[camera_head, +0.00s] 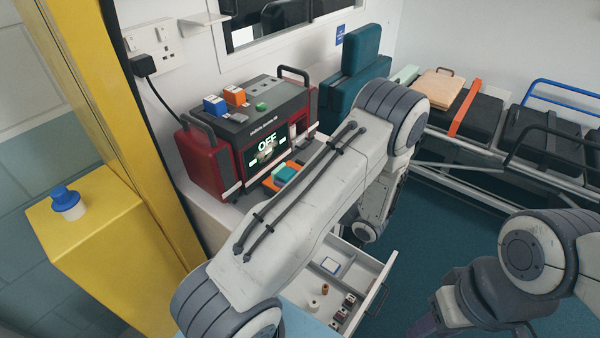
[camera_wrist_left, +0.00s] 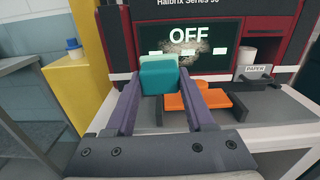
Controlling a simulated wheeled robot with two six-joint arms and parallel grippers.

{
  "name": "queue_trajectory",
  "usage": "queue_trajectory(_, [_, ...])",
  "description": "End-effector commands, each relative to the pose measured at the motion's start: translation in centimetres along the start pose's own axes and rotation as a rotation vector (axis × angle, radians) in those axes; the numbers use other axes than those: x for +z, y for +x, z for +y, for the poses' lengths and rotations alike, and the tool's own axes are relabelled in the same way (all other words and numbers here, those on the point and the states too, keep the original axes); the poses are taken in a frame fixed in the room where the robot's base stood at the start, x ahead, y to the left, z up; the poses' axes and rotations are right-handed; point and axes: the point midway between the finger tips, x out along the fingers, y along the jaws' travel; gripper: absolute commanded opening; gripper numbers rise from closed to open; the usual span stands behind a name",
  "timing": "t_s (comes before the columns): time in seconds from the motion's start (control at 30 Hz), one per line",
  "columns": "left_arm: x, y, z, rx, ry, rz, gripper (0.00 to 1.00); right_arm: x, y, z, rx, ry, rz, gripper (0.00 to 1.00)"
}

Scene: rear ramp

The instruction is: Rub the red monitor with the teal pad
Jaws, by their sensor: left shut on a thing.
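The red monitor (camera_head: 205,160) stands on the white counter against the wall; its dark screen reads OFF. A greyish smudge (camera_wrist_left: 200,46) lies on the screen below the letters in the left wrist view. My left gripper (camera_wrist_left: 159,85) is shut on the teal pad (camera_wrist_left: 158,78), which has a paler green layer. The pad is in front of the lower screen; I cannot tell whether it touches. In the head view the pad (camera_head: 285,172) shows beside my left forearm, which hides most of that gripper. My right gripper is only partly seen at the bottom right, its fingertips unclear.
Blue and orange boxes (camera_head: 235,97) and a green knob are on top of the monitor. An open drawer (camera_head: 385,275) juts out below. A yellow post (camera_head: 110,100) stands left.

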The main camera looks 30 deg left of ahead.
Motion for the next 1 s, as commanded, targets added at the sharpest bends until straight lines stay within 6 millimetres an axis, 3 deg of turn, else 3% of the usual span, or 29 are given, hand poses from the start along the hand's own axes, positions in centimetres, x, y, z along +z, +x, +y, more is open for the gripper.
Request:
queue_trajectory(0.6, [0.0,5.3,0.0,-0.009,-0.003,0.009,0.09,0.0,0.1,0.0,0.0,0.0,0.0,0.45])
queue_trajectory(1.0, [-0.1,6.0,0.1,-0.008,-0.003,0.01,0.09,0.0,0.1,0.0,0.0,0.0,0.0,0.45])
